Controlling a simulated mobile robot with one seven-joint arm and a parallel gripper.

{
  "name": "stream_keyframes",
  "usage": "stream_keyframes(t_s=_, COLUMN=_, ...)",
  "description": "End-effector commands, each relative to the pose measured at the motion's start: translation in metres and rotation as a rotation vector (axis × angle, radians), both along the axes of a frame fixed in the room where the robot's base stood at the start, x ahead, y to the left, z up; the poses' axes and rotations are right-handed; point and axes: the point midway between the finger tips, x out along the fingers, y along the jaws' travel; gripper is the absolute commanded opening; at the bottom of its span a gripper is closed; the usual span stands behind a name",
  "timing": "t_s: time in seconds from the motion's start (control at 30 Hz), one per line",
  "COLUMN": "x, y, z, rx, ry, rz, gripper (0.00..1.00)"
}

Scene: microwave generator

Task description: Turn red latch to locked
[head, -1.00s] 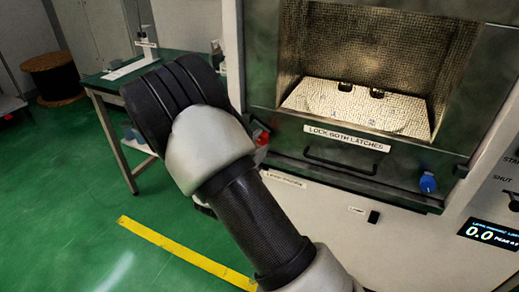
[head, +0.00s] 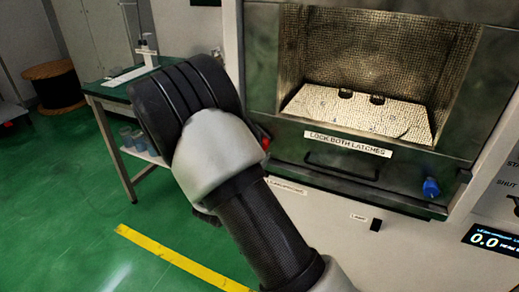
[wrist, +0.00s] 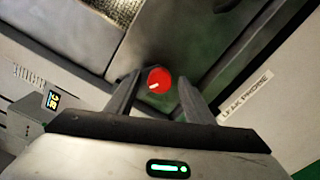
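The red latch (wrist: 158,80) is a round red knob with a white mark, seen in the wrist view between the tips of my gripper (wrist: 160,92). My gripper's two dark fingers are apart, one on each side of the knob. I cannot tell whether either finger touches it. In the head view my arm hides most of the red latch; a small bit of red (head: 265,140) shows at the arm's right edge. The blue latch (head: 431,188) is at the lower right of the microwave door (head: 340,172).
The door carries a black handle (head: 341,166) and a "LOCK BOTH LATCHES" label (head: 347,144). A display (head: 490,241) reads 0.0 at the right. A green-topped table (head: 112,92) stands at the left, with open green floor before it.

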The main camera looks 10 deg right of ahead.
Motion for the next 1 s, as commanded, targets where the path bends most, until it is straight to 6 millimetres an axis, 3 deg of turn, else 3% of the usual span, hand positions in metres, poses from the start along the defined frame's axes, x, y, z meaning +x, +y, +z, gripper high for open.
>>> stream_keyframes(t_s=0.27, x=0.000, y=0.000, z=0.000, rx=-0.001, ry=0.000, rz=0.000, gripper=0.48)
stream_keyframes(t_s=0.43, x=-0.010, y=0.009, z=0.001, rx=0.000, ry=0.002, rz=0.004, gripper=0.48)
stream_keyframes(t_s=1.0, x=-0.115, y=0.085, z=0.001, rx=-0.002, ry=0.002, rz=0.005, gripper=0.48)
